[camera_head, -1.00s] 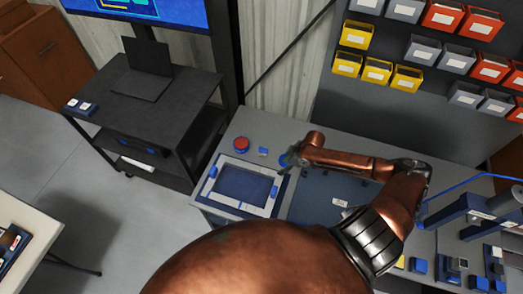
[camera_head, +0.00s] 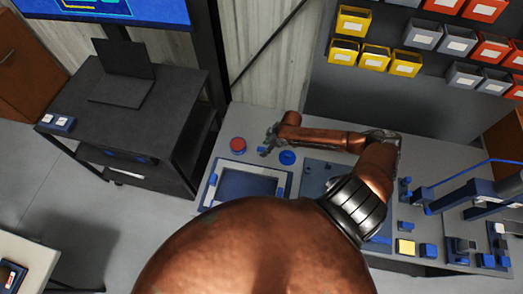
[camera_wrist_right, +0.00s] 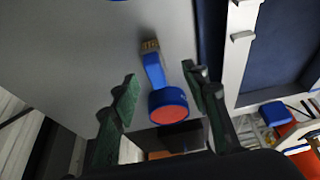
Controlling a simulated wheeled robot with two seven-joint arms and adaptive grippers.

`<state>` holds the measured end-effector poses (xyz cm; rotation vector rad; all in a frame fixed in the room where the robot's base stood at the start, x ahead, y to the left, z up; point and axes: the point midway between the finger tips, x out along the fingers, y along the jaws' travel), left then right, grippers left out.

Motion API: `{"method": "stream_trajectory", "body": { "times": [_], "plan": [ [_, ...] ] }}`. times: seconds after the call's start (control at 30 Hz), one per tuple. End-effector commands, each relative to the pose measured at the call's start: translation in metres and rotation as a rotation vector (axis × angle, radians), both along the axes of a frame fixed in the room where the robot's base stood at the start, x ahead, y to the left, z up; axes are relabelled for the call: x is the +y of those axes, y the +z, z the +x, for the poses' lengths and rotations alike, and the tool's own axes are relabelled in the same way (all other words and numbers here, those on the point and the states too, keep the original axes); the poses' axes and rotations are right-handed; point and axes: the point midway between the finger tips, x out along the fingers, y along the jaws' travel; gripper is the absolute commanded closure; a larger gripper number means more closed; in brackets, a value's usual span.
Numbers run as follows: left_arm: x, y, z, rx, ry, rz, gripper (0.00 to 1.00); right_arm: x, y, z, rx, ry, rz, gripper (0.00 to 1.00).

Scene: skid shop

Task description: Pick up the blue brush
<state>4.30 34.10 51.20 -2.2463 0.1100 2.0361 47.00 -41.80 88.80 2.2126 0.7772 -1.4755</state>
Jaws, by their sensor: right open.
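The blue brush (camera_wrist_right: 155,68) lies on the grey bench top in the right wrist view, tan bristles toward the top of the picture. Its handle end meets or passes behind a round blue pot with a red top (camera_wrist_right: 168,105); I cannot tell whether they touch. In the head view the brush (camera_head: 262,151) is a small blue patch beside my right gripper (camera_head: 269,142). The gripper is open and empty; its green fingers (camera_wrist_right: 165,92) show on either side of the pot, with the brush beyond. My left gripper is not in view.
The red-topped pot (camera_head: 238,145) stands left of the gripper. A blue round item (camera_head: 287,158) lies to its right. A dark panel (camera_head: 318,172) and blue fixtures (camera_head: 470,205) are farther right.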

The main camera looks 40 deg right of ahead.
Motion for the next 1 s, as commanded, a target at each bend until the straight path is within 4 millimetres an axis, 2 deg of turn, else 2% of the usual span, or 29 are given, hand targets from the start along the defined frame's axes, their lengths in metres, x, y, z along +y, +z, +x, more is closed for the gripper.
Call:
{"method": "stream_trajectory", "body": {
  "times": [0.1,0.17,0.27,0.4,0.5,0.63,1.0],
  "plan": [
    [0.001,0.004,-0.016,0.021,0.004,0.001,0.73,0.002,-0.012,0.007,-0.001,-0.001,0.002,0.58],
    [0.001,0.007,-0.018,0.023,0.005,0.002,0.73,0.002,-0.020,0.010,-0.001,-0.002,0.002,0.58],
    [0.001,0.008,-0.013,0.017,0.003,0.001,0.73,0.004,-0.033,0.014,-0.001,-0.004,0.002,0.58],
    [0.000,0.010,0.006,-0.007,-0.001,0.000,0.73,0.006,-0.043,0.017,-0.001,-0.001,0.000,0.58],
    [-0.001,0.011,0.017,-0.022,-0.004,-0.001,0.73,0.006,-0.045,0.017,-0.002,-0.002,-0.001,0.58],
    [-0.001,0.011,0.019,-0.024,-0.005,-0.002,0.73,0.006,-0.045,0.017,-0.002,-0.001,-0.001,0.58],
    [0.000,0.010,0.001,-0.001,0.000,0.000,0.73,0.006,-0.045,0.017,-0.002,-0.002,-0.001,0.83]
  ]
}}
